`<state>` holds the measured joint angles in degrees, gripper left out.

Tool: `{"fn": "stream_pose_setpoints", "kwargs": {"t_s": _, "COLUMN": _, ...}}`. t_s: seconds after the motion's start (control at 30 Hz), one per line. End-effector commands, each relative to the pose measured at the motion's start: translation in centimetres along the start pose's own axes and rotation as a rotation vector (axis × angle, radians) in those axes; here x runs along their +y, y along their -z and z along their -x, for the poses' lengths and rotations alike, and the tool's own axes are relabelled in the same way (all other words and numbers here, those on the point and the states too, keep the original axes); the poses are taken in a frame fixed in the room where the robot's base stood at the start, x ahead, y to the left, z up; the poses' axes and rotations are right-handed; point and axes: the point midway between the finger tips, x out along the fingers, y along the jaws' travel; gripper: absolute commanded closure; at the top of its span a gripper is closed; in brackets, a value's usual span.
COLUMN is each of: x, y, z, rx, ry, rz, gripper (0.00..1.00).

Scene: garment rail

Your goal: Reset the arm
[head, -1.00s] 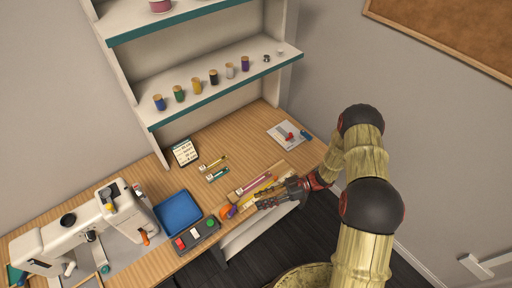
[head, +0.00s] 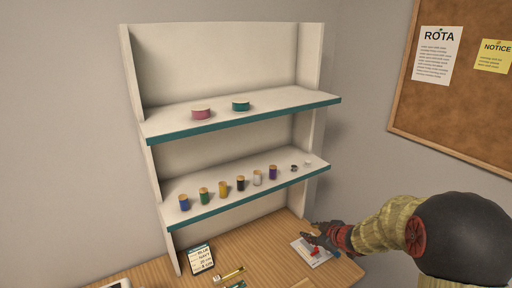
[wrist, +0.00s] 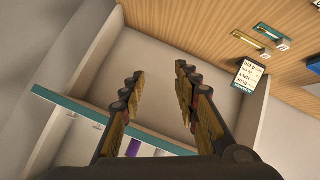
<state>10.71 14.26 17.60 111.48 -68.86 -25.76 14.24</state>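My gripper (head: 318,236) is at the right in the head view, in front of the shelf unit and above the right part of the wooden table. In the wrist view my gripper (wrist: 160,82) has its two fingers apart with nothing between them. The arm reaches in from the right edge of the head view. Beyond the fingers, the wrist view shows the pale shelf unit with a teal edge (wrist: 100,118) and part of the table.
The shelf unit (head: 235,62) holds several thread spools, including a blue one (head: 184,203), and two ribbon rolls above. A card with a list (head: 201,259) stands on the table (head: 262,240). A corkboard (head: 425,110) hangs at right.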

Motion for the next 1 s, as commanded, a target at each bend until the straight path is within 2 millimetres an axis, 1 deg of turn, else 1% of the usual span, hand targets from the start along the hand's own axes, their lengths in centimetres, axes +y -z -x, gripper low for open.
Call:
{"fn": "stream_pose_setpoints", "kwargs": {"t_s": 0.03, "x": 1.2, "y": 0.8, "z": 1.9, "rx": -0.024, "ry": -0.06, "rz": -0.015, "gripper": 0.69}}
{"fn": "stream_pose_setpoints", "kwargs": {"t_s": 0.07, "x": 1.9, "y": 1.0, "z": 3.0, "rx": -0.044, "ry": -0.094, "rz": -0.03, "gripper": 0.69}}
{"fn": "stream_pose_setpoints", "kwargs": {"t_s": 0.1, "x": 2.7, "y": 1.2, "z": 4.6, "rx": -0.07, "ry": -0.137, "rz": -0.054, "gripper": 0.69}}
{"fn": "stream_pose_setpoints", "kwargs": {"t_s": 0.17, "x": 3.5, "y": 1.4, "z": 7.1, "rx": -0.109, "ry": -0.196, "rz": -0.092, "gripper": 0.69}}
{"fn": "stream_pose_setpoints", "kwargs": {"t_s": 0.2, "x": 3.9, "y": 1.6, "z": 8.9, "rx": -0.132, "ry": -0.231, "rz": -0.12, "gripper": 0.69}}
{"fn": "stream_pose_setpoints", "kwargs": {"t_s": 0.23, "x": 4.0, "y": 1.6, "z": 10.2, "rx": -0.151, "ry": -0.255, "rz": -0.143, "gripper": 0.69}}
{"fn": "stream_pose_setpoints", "kwargs": {"t_s": 0.27, "x": 4.1, "y": 1.5, "z": 11.5, "rx": -0.168, "ry": -0.278, "rz": -0.166, "gripper": 0.69}}
{"fn": "stream_pose_setpoints", "kwargs": {"t_s": 0.3, "x": 4.0, "y": 1.4, "z": 13.3, "rx": -0.191, "ry": -0.304, "rz": -0.198, "gripper": 0.69}}
{"fn": "stream_pose_setpoints", "kwargs": {"t_s": 0.37, "x": 3.5, "y": 1.2, "z": 15.9, "rx": -0.223, "ry": -0.337, "rz": -0.251, "gripper": 0.69}}
{"fn": "stream_pose_setpoints", "kwargs": {"t_s": 0.4, "x": 2.9, "y": 0.9, "z": 17.6, "rx": -0.245, "ry": -0.353, "rz": -0.287, "gripper": 0.69}}
{"fn": "stream_pose_setpoints", "kwargs": {"t_s": 0.47, "x": 1.8, "y": 0.4, "z": 20.2, "rx": -0.275, "ry": -0.372, "rz": -0.344, "gripper": 0.69}}
{"fn": "stream_pose_setpoints", "kwargs": {"t_s": 0.5, "x": 0.8, "y": 0.1, "z": 21.8, "rx": -0.294, "ry": -0.379, "rz": -0.383, "gripper": 0.69}}
{"fn": "stream_pose_setpoints", "kwargs": {"t_s": 0.57, "x": -1.0, "y": -0.5, "z": 24.1, "rx": -0.321, "ry": -0.381, "rz": -0.441, "gripper": 0.69}}
{"fn": "stream_pose_setpoints", "kwargs": {"t_s": 0.6, "x": -2.3, "y": -0.9, "z": 25.5, "rx": -0.337, "ry": -0.378, "rz": -0.481, "gripper": 0.69}}
{"fn": "stream_pose_setpoints", "kwargs": {"t_s": 0.67, "x": -4.6, "y": -1.6, "z": 27.5, "rx": -0.36, "ry": -0.365, "rz": -0.539, "gripper": 0.69}}
{"fn": "stream_pose_setpoints", "kwargs": {"t_s": 0.7, "x": -6.3, "y": -2.0, "z": 28.8, "rx": -0.375, "ry": -0.351, "rz": -0.577, "gripper": 0.69}}
{"fn": "stream_pose_setpoints", "kwargs": {"t_s": 0.77, "x": -8.9, "y": -2.6, "z": 30.5, "rx": -0.393, "ry": -0.323, "rz": -0.632, "gripper": 0.69}}
{"fn": "stream_pose_setpoints", "kwargs": {"t_s": 0.8, "x": -10.8, "y": -3.0, "z": 31.5, "rx": -0.405, "ry": -0.3, "rz": -0.666, "gripper": 0.69}}
{"fn": "stream_pose_setpoints", "kwargs": {"t_s": 0.9, "x": -15.1, "y": -3.7, "z": 33.6, "rx": -0.426, "ry": -0.238, "rz": -0.735, "gripper": 0.69}}
{"fn": "stream_pose_setpoints", "kwargs": {"t_s": 1.0, "x": -18.5, "y": -4.2, "z": 35.0, "rx": -0.44, "ry": -0.179, "rz": -0.783, "gripper": 0.69}}
